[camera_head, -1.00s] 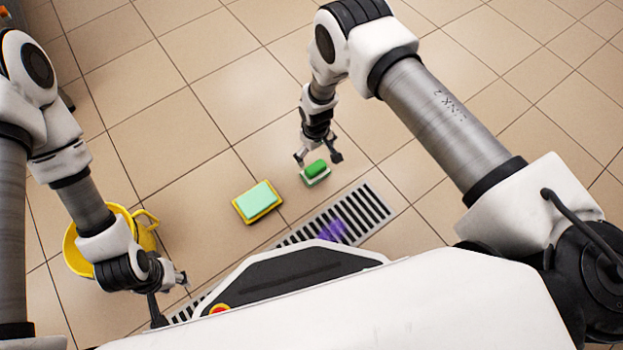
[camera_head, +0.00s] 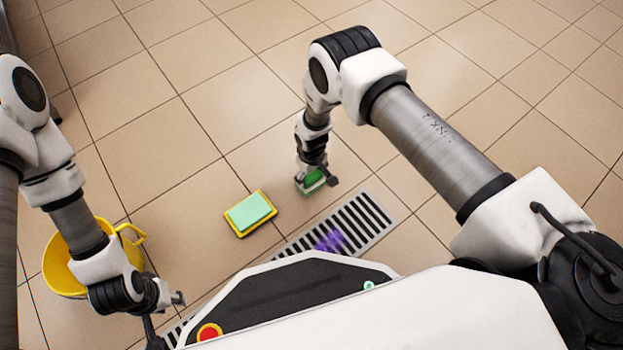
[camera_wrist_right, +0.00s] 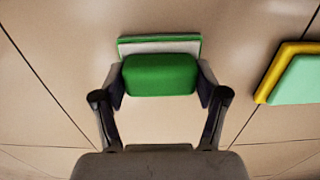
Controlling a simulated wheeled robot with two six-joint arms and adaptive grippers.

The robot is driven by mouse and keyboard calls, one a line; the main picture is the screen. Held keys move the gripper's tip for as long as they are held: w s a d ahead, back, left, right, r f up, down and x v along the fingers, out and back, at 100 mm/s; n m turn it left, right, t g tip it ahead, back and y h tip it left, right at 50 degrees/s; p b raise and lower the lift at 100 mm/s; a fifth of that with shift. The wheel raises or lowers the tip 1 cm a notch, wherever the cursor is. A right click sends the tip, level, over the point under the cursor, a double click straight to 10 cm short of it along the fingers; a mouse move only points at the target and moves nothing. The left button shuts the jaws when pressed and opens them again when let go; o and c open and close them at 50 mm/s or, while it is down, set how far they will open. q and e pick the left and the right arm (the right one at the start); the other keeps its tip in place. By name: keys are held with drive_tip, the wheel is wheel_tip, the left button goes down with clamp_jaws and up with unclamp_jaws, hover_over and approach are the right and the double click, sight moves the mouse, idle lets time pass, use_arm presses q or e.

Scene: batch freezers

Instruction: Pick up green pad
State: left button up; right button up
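A green block-shaped pad (camera_wrist_right: 160,75) sits on a flat white and green base (camera_wrist_right: 160,44) on the floor. In the head view the green pad (camera_head: 314,178) is partly hidden by my right gripper (camera_head: 318,182). In the right wrist view my right gripper (camera_wrist_right: 161,88) has one finger at each side of the pad, close to its ends. Whether the fingers press on it cannot be told. My left gripper (camera_head: 166,318) is at the lower left, beside the yellow bucket and away from the pad; its finger opening is unclear.
A mint-green pad with a yellow base (camera_head: 249,213) lies left of my right gripper. A metal floor grate (camera_head: 365,220) with a purple patch (camera_head: 331,240) lies in front. A yellow bucket (camera_head: 60,265) stands at left. The tiled floor beyond is clear.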

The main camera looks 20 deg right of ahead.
sight(312, 175)
drive_tip(key=shift+c, duration=0.6)
wheel_tip(312, 175, up, 10)
drive_tip(key=p, duration=0.6)
drive_tip(key=shift+s, duration=0.1)
